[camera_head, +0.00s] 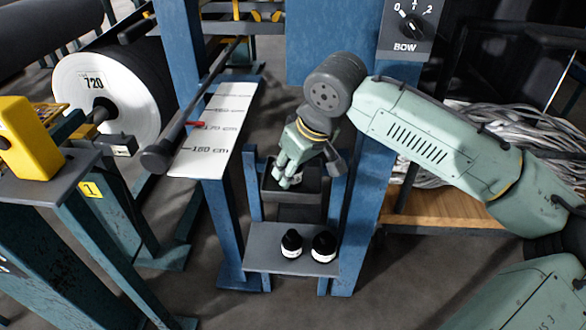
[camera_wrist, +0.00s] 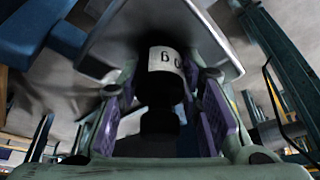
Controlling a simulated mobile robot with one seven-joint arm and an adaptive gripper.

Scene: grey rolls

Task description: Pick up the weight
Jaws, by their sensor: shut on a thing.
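My gripper (camera_head: 287,178) points down over a dark open-topped box (camera_head: 292,196) on the blue frame. In the wrist view my gripper (camera_wrist: 168,112) has purple-padded fingers on both sides of a black weight (camera_wrist: 166,58) with a white label, and it is shut on that weight. The label's marking is only partly readable. In the head view the held weight is mostly hidden by my fingers. Two other black weights with white bands, a left one (camera_head: 292,244) and a right one (camera_head: 323,247), stand upright on the grey shelf (camera_head: 262,262) below.
A white length scale (camera_head: 222,125) with a dark rod beside it stands left of my gripper. A blue post (camera_head: 362,165) is close on the right. A large roll (camera_head: 105,95) and a yellow box (camera_head: 28,138) are at the left. A wooden surface (camera_head: 440,208) is at the right.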

